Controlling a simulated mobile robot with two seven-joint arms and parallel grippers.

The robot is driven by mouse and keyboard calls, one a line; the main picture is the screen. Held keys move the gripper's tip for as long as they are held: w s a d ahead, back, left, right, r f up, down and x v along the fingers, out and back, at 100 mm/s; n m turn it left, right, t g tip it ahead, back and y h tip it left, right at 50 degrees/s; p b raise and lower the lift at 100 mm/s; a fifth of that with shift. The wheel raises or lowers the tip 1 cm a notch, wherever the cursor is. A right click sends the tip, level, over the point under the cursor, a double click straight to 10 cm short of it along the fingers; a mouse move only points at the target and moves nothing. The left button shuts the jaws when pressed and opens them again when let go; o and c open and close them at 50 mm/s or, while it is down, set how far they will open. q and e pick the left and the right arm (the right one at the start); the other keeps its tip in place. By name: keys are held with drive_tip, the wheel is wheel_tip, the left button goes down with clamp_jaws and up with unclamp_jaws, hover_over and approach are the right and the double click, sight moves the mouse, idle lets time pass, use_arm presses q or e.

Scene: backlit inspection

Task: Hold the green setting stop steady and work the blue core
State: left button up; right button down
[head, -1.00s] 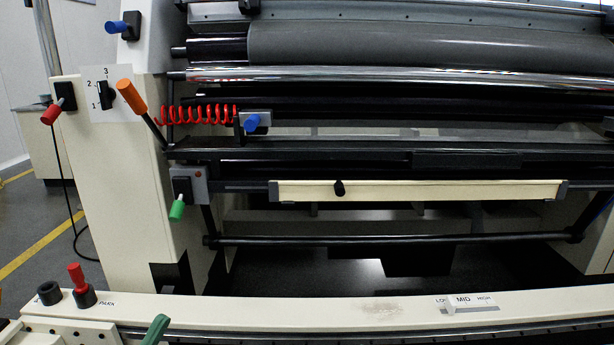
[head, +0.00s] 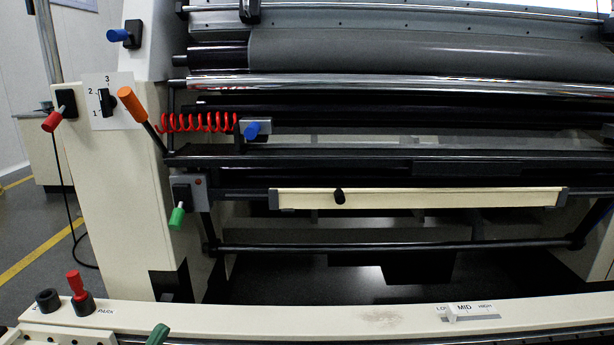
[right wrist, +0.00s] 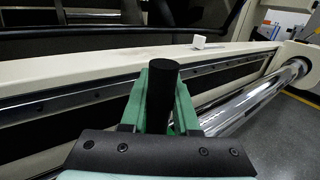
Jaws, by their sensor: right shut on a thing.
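A green-tipped lever (head: 177,217) hangs from a black mount on the machine's left post. A blue knob (head: 252,130) sits on a grey block beside a red coil. Another blue handle (head: 118,36) is at the upper left. My right gripper (right wrist: 161,100) is shut on an upright black cylinder (right wrist: 163,80), held between its green fingers. A bit of brighter green shows low behind the cylinder; whether it belongs to it I cannot tell. My left gripper is not identifiable.
A cream beam (head: 250,316) crosses the front, with a red knob (head: 77,285) and a LOW/MID/HIGH slider (head: 467,312). An orange lever (head: 132,104) and a red handle (head: 52,121) stick out at left. A chrome roller (right wrist: 260,100) lies right of my right gripper.

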idle(0.4)
drive_tip(key=c, duration=0.6)
unclamp_jaws()
